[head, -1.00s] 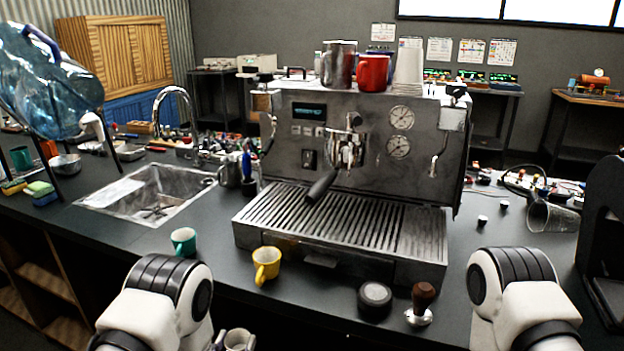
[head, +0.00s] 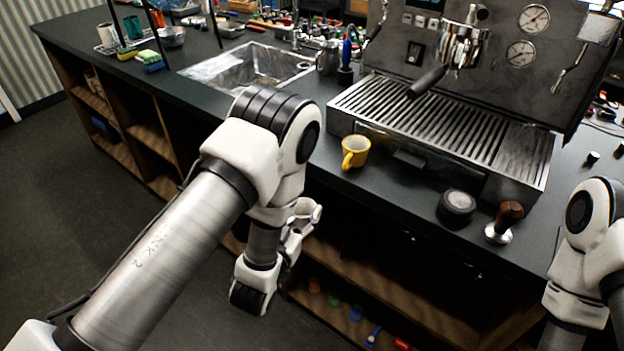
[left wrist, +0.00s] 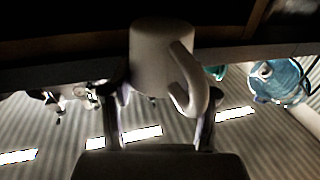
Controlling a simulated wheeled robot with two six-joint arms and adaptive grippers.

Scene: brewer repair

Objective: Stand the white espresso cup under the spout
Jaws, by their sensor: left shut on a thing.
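The white espresso cup (head: 304,212) is in my left gripper (head: 290,235), in front of the counter and below its top. In the left wrist view the cup (left wrist: 160,60) sits between the two fingers (left wrist: 160,118), its handle toward the right. The spout area (head: 462,42) is on the steel espresso machine, with the black portafilter handle (head: 428,82) sticking out. The slatted drip tray (head: 425,118) below it has no cup on it. My right arm shows at the right edge, but its gripper is out of view.
A yellow mug (head: 355,152) stands before the drip tray's left end. A dark round puck (head: 457,203) and a wooden-handled tamper (head: 503,222) stand near the counter's front edge. A sink (head: 250,66) lies left of the machine. Open shelves are under the counter.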

